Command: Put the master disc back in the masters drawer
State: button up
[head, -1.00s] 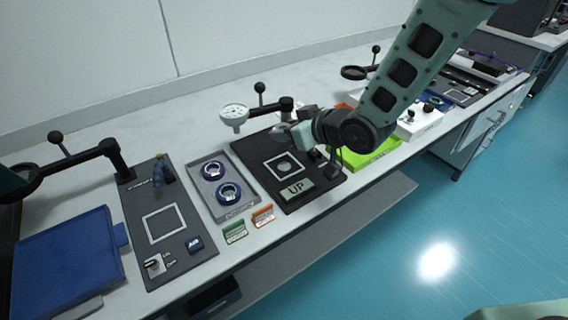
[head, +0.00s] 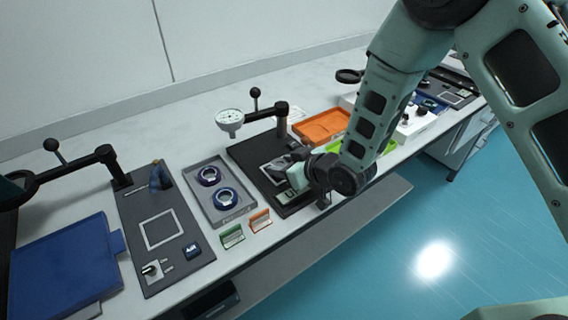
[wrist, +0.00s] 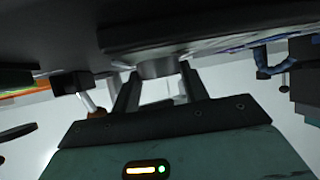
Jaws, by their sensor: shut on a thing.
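My gripper (head: 285,168) is low over the black plate (head: 245,152) with the dial gauge, in the middle of the bench. In the wrist view its two fingers (wrist: 158,88) are closed on a small grey round piece (wrist: 157,69), which I take to be the master disc. Only its edge shows, under a large dark flat shape. In the head view the disc is hidden by the gripper, and so is part of the plate. A white cabinet (head: 466,150) stands under the far right of the bench. I cannot tell whether it holds the masters drawer.
The dial gauge (head: 229,117) on its post stands close left of my gripper. A grey tray (head: 193,192) holds two blue rings. Green (head: 232,237) and orange (head: 260,221) cards stand near the front edge. An orange tray (head: 322,127) lies behind. The floor (head: 400,240) is clear.

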jog(key=shift+f+b, duration=0.25)
jog(key=shift+b, duration=0.05)
jog(key=o, duration=1.2)
jog(key=shift+o, duration=0.2)
jog(key=shift+s+r+p, duration=0.1)
jog(key=shift+r+p, duration=0.1)
jog(key=shift+p, duration=0.15)
jog(key=p+v, duration=0.8)
jog(key=v, duration=0.9)
jog(key=shift+d+p, duration=0.25)
jog(key=shift+p, duration=0.1)
